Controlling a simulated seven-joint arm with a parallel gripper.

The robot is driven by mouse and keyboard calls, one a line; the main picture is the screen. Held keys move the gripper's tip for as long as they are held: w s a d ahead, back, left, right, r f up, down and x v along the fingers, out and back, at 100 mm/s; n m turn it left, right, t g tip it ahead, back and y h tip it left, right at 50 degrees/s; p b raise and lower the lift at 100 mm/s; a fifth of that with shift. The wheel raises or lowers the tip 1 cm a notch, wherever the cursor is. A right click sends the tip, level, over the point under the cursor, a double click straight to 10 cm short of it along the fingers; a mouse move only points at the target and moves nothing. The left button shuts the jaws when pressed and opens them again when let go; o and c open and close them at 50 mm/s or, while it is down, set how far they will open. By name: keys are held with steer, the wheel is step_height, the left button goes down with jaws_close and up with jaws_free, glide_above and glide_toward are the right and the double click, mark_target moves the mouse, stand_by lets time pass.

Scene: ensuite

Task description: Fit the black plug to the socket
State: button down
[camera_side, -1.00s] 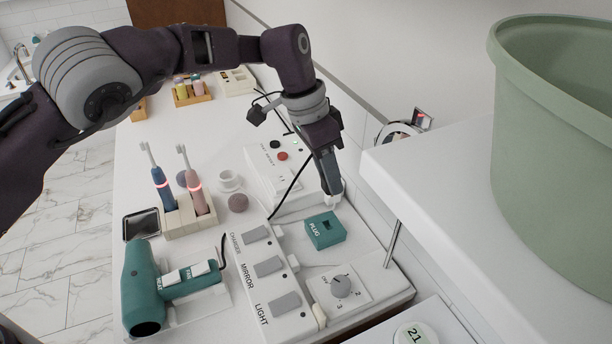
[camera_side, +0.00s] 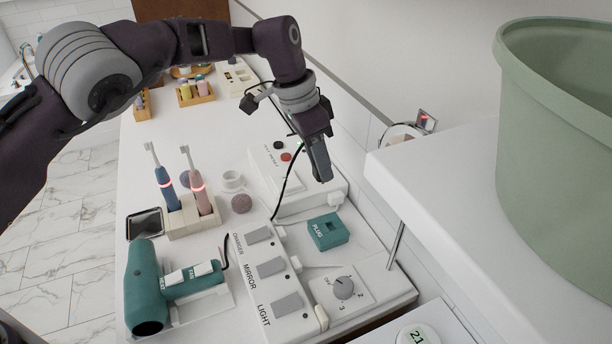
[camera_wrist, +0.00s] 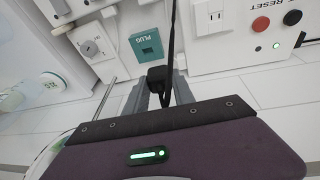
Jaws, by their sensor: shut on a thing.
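The black plug (camera_wrist: 158,76) shows in the wrist view between the two fingers of my gripper (camera_wrist: 160,92), with its black cord running up the picture. My gripper (camera_side: 321,178) is shut on it; in the side view the fingers hide the plug. A white socket face with two dark slots (camera_wrist: 213,17) is on the white unit, up and right of the plug in the wrist view. The plug is apart from it. A teal block marked PLUG (camera_side: 327,231), with a dark recess, sits below my gripper in the side view; it also shows in the wrist view (camera_wrist: 146,45).
A white unit with red and black buttons (camera_side: 284,157) stands beside my gripper. A switch panel (camera_side: 272,268) and a dial (camera_side: 343,287) are in front. A white shelf (camera_side: 450,200) with a green tub (camera_side: 555,150) stands close on the right.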

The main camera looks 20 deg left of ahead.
step_height(320, 180, up, 2)
steer(key=t+y, duration=0.1)
glide_above(288, 179)
steer(key=shift+s+a+r, duration=0.1)
steer(key=shift+s+a, duration=0.25)
steer(key=shift+s, duration=0.1)
steer(key=shift+f, duration=2.9)
steer(key=shift+s+f, duration=0.1)
steer(key=shift+f, duration=1.95)
steer(key=c, duration=1)
jaws_free()
steer(key=shift+o, duration=0.2)
steer(key=shift+r, duration=0.1)
